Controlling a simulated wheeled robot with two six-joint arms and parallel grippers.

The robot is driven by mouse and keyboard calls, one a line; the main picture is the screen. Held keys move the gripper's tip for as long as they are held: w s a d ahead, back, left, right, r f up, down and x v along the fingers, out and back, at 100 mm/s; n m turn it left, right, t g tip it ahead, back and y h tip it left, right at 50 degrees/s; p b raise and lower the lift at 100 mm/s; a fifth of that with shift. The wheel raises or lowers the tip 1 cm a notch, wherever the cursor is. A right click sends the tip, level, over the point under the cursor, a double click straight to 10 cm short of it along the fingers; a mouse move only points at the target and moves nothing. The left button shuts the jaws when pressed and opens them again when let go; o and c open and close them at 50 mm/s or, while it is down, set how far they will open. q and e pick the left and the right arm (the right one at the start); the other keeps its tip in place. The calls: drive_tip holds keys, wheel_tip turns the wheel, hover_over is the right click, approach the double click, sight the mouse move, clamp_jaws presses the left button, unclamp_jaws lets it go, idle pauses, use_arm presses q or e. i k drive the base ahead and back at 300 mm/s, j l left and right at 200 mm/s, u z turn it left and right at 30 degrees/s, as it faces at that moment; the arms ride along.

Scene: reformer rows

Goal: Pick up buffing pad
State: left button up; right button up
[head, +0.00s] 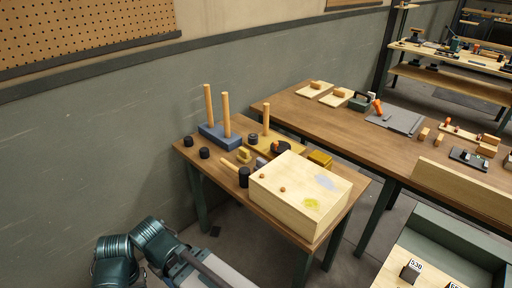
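I cannot tell for sure which thing is the buffing pad. On the small wooden table (183,147) are a dark round disc (281,147), a yellow piece (243,156), a yellow block (320,158) and a black cylinder with a wooden handle (243,177). Small black cylinders (204,153) lie at the table's left. Teal links of my arm show at the bottom left, below and apart from the table. Neither gripper's fingertips can be seen.
A large pale wooden box (290,203) fills the table's front right and partly hides things behind it. A blue base with two pegs (216,137) stands at the back left. A long bench (365,135) adjoins at the right. A grey wall (90,150) closes the left.

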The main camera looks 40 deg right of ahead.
sight(244, 157)
drive_tip(key=i+j+z, duration=0.15)
drive_tip(key=i+z, duration=0.25)
drive_tip(key=i+j+z, duration=0.15)
drive_tip(key=z, duration=0.2)
drive_tip(key=i+j+z, duration=0.25)
drive_tip(key=z, duration=0.15)
drive_tip(key=i+j+z, duration=0.15)
drive_tip(key=j+z, duration=0.25)
drive_tip(key=i+j+z, duration=0.15)
drive_tip(key=j+z, duration=0.95)
drive_tip(key=j, duration=0.2)
drive_tip(key=j+z, duration=0.4)
